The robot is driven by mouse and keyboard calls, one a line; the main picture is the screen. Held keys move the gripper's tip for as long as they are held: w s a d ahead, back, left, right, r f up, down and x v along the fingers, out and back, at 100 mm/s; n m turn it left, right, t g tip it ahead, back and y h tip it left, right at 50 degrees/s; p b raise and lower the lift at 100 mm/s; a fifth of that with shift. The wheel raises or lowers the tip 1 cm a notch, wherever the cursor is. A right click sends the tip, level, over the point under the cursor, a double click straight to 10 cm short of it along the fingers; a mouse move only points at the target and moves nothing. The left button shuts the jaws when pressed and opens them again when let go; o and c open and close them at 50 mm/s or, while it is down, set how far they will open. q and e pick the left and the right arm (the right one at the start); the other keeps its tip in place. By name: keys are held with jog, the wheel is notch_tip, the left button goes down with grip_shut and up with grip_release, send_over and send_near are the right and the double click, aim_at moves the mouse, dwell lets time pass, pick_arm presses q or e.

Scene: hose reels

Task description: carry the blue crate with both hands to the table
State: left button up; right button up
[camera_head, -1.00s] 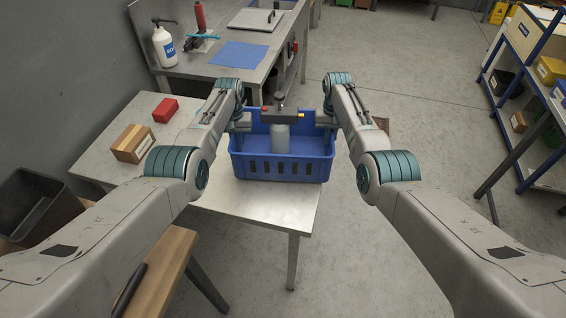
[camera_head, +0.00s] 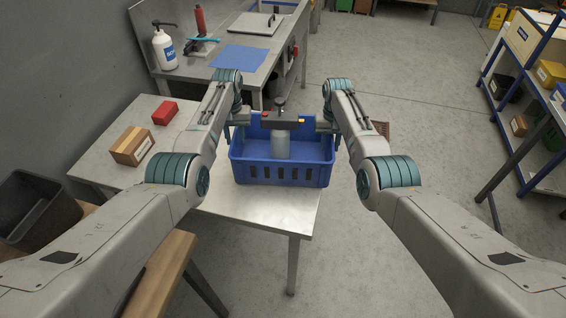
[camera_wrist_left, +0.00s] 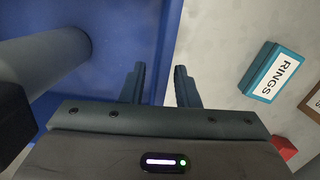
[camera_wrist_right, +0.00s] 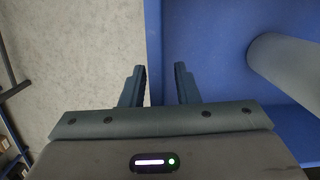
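The blue crate (camera_head: 331,178) stands upright at the right end of a low light-topped table (camera_head: 262,208). A grey cylinder (camera_head: 280,150) with a dark crossbar stands inside it. My left gripper (camera_head: 238,130) is at the crate's left side, my right gripper (camera_head: 328,128) at its right side. In the left wrist view, the fingers (camera_wrist_left: 160,85) are apart, with the crate's wall edge (camera_wrist_left: 172,35) running between them. In the right wrist view, the fingers (camera_wrist_right: 160,85) are also apart, with the wall edge (camera_wrist_right: 153,40) between them. Contact with the wall cannot be told.
A cardboard box (camera_head: 131,146) and a red box (camera_head: 165,112) sit on the table's left part. A metal workbench (camera_head: 225,77) with a blue mat stands behind. A dark bin (camera_head: 40,210) is at left, a shelf rack (camera_head: 535,100) at right. The floor (camera_head: 430,130) between is mostly clear.

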pick_arm(q)
jog(key=r, duration=0.5)
jog(key=w+r, duration=0.1)
jog(key=r, duration=0.1)
jog(key=shift+r, duration=0.4)
pick_arm(e)
jog(key=shift+r, duration=0.15)
jog(key=r, duration=0.4)
jog(key=w+r, duration=0.1)
jog(key=r, duration=0.6)
jog(key=shift+w+r, duration=0.25)
jog(key=shift+r, duration=0.1)
pick_arm(q)
jog(key=shift+r, duration=0.1)
pick_arm(e)
jog(key=shift+r, duration=0.1)
